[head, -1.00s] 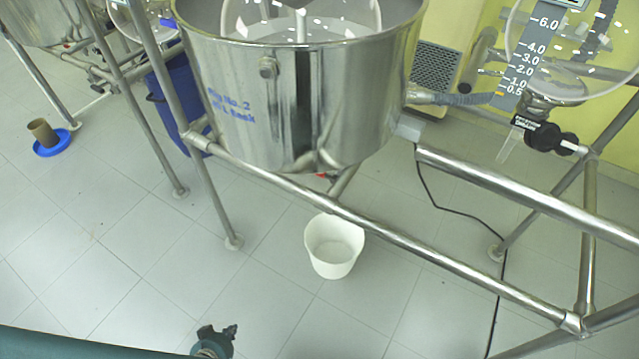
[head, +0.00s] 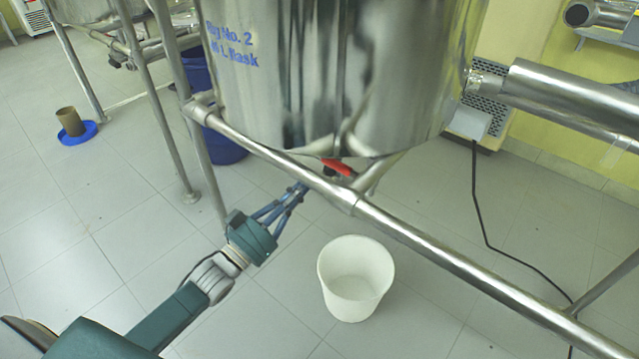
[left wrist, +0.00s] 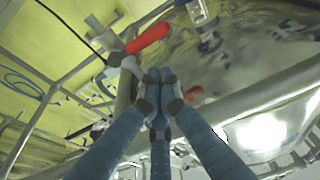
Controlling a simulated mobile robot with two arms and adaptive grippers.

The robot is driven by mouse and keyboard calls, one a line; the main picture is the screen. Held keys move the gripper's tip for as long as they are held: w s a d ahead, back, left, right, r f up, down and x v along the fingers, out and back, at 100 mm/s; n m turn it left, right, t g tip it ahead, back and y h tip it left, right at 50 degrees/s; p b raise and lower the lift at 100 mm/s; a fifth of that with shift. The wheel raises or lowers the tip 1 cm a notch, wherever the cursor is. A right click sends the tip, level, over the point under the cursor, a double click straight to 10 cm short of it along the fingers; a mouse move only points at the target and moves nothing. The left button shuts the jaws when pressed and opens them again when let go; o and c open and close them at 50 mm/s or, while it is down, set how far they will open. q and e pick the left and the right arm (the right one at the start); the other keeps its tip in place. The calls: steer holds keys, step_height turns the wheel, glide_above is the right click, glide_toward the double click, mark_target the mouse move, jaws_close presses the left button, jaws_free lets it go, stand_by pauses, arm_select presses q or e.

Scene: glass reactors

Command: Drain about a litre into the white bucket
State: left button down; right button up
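The white bucket (head: 352,292) stands upright on the floor, below and in front of the steel vessel (head: 330,75); no liquid can be made out in it. A red valve handle (head: 337,167) shows under the vessel, behind the frame rail; it also shows in the left wrist view (left wrist: 148,37). My left gripper (head: 301,188) is below the rail, to the lower left of the handle. In the left wrist view its fingertips (left wrist: 158,84) are together, with nothing visible between them, apart from the handle. My right gripper is out of view.
A steel rail (head: 420,243) crosses diagonally in front of the vessel, above the bucket. A blue bin (head: 222,143) stands behind the frame legs. A black cable (head: 487,230) lies on the floor at right. The floor around the bucket is clear.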

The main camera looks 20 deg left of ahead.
mark_target(344, 169)
arm_select(q)
steer(key=b+x, duration=0.1)
steer(key=x, duration=0.8)
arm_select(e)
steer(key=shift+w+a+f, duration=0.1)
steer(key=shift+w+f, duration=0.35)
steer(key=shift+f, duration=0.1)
arm_select(q)
steer(key=shift+w+f, duration=0.1)
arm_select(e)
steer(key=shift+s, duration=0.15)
arm_select(q)
steer(key=shift+f+n, duration=0.2)
steer(key=shift+n, duration=0.3)
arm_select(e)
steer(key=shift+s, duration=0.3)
